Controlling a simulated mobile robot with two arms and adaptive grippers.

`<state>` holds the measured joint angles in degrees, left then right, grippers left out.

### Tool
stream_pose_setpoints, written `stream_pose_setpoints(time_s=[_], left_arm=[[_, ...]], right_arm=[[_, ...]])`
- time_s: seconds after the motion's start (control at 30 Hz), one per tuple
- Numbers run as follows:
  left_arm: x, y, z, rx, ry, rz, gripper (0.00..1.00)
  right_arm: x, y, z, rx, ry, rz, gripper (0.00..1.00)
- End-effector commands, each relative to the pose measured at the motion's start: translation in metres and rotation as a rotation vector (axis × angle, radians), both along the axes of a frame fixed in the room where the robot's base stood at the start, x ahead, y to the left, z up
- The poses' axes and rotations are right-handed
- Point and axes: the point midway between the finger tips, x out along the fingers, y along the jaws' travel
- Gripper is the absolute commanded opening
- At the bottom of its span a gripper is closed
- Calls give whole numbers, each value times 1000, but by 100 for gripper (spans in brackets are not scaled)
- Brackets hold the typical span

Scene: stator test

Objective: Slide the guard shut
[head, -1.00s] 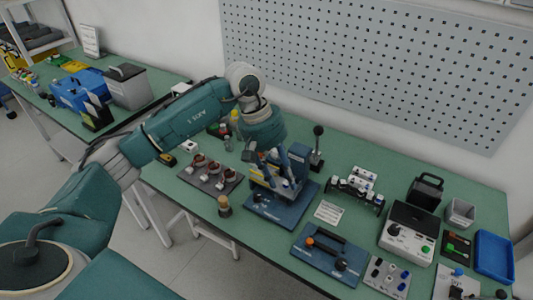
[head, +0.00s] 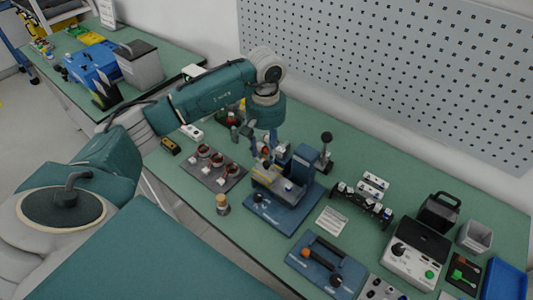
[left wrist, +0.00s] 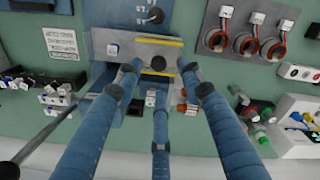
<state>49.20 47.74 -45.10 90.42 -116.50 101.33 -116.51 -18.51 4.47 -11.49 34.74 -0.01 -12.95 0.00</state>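The blue test fixture (head: 284,213) stands on the green bench. It has a blue upright block (head: 306,162) and a yellow-edged guard (head: 268,184) at its middle. In the left wrist view, the guard's yellow-striped edges (left wrist: 157,41) and a dark round knob (left wrist: 158,63) show near the fingertips. My left gripper (head: 268,152) is at the fixture's back left side. Its blue fingers (left wrist: 158,76) are spread, with the knob in the gap between them, and hold nothing that I can see. Contact cannot be told. My right gripper is out of view.
A plate of copper-wound stators (head: 212,168) lies left of the fixture. A black-knobbed lever (head: 326,150) stands close behind it at right. A rack (head: 362,203), a white label card (head: 331,220) and a blue handled panel (head: 325,266) are to the right. Bare bench lies behind the fixture.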

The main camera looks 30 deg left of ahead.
Motion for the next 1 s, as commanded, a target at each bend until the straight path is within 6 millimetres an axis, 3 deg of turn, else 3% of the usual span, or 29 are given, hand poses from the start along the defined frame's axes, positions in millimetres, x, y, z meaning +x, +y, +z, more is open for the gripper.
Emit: stream_pose_setpoints(time_s=[0.13, 0.37, 0.6, 0.67, 0.8, 1.0], left_arm=[[-1, 0, -22, -1, 3, 0, 38], [0, 0, -39, -1, -1, 0, 38], [0, 0, -41, 0, -1, -1, 38], [0, 0, -41, 0, -1, -1, 31], [0, 0, -41, 0, -2, 0, 3], [1, 0, -40, 1, -3, 0, 0]], right_arm=[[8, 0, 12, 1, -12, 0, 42], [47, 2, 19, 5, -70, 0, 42], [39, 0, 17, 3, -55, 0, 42], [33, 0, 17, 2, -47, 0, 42], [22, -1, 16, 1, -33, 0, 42], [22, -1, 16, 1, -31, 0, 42]])
